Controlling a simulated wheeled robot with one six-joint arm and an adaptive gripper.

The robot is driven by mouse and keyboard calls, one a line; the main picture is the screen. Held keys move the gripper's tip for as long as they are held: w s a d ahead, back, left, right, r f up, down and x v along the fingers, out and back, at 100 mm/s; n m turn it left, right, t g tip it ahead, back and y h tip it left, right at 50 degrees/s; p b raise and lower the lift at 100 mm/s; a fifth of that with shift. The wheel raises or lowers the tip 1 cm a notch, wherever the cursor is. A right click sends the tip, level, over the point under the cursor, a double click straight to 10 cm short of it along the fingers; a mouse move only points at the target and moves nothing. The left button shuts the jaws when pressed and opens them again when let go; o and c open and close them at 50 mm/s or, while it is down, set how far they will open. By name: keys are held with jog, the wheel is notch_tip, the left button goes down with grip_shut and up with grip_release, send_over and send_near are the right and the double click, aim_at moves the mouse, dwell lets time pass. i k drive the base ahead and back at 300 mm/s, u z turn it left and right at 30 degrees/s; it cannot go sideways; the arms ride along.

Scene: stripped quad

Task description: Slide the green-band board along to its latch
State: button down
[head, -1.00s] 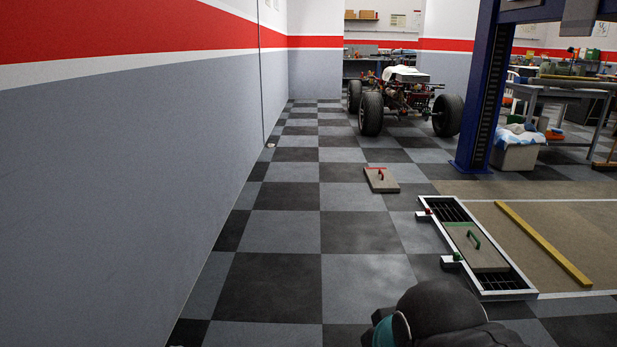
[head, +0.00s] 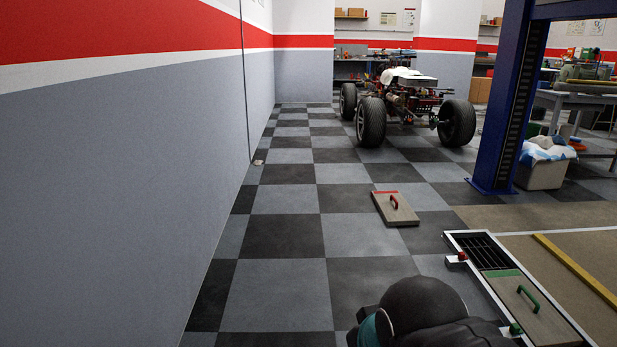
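The green-band board (head: 532,304) is a grey-brown panel with a green stripe along its far edge and a green handle (head: 528,297). It lies in a white-edged frame (head: 455,238) set over a dark grating, at the lower right of the head view. A small green-topped latch (head: 515,329) sits on the frame's left edge beside the board. A red-topped latch (head: 461,256) sits farther up the same edge. Part of my arm shows at the bottom centre; my gripper's fingers are not in view.
A second board (head: 395,208) with a red stripe and red handle lies on the checkered floor ahead. A yellow bar (head: 580,272) lies right of the frame. A blue post (head: 505,110) and a stripped quad (head: 402,105) stand beyond.

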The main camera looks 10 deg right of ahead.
aim_at(541, 323)
jog(key=i, duration=2.3)
jog(key=z, duration=2.6)
jog(key=i, duration=1.65)
